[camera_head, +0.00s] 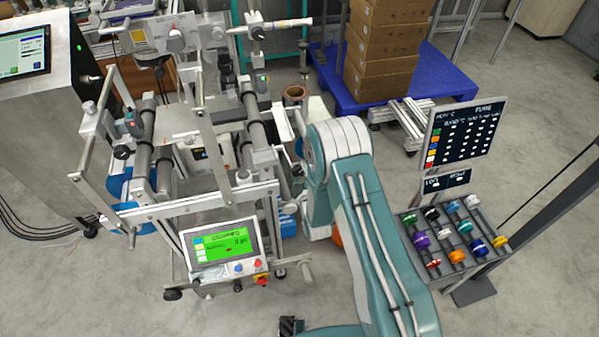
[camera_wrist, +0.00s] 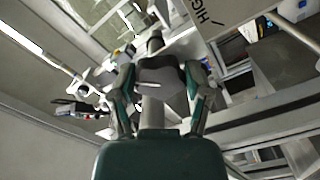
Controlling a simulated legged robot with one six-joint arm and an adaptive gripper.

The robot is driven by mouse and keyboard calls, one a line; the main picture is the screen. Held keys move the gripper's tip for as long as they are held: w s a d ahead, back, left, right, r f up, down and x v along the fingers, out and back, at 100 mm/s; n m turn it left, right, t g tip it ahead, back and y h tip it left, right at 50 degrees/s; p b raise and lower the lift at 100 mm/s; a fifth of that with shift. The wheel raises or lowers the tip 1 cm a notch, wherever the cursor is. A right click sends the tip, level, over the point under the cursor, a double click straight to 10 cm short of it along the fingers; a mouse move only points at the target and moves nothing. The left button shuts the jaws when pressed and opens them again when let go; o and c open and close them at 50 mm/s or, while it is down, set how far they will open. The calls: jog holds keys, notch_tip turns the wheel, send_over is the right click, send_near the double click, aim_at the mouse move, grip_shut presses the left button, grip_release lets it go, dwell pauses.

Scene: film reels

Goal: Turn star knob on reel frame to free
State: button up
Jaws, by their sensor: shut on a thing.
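In the wrist view, my gripper (camera_wrist: 158,78) has its two fingers on either side of a dark grey lobed knob (camera_wrist: 160,88), which looks like the star knob. The fingers are shut on it, and a grey post rises behind it. The knob's turn angle cannot be read. In the head view, the metal reel frame (camera_head: 205,205) with grey rollers stands left of centre. My teal arm reaches to its right side; the gripper and knob are hidden there behind the arm.
A control screen (camera_head: 222,245) with buttons is on the frame's front. A rack of coloured spools (camera_head: 452,235) stands at right under a dark sign board (camera_head: 466,135). Boxes (camera_head: 385,50) sit on a blue pallet (camera_head: 350,105) behind.

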jog(key=n, duration=0.4)
jog(key=shift+a+n, duration=0.1)
jog(key=shift+n, duration=0.2)
jog(key=shift+s+f+n, duration=0.1)
jog(key=shift+n, duration=1.8)
jog(key=shift+f, duration=0.1)
jog(key=o, duration=1.2)
jog(key=shift+a, duration=0.1)
jog(key=shift+c, duration=0.2)
jog(key=shift+a, duration=0.1)
jog(key=shift+d, duration=0.2)
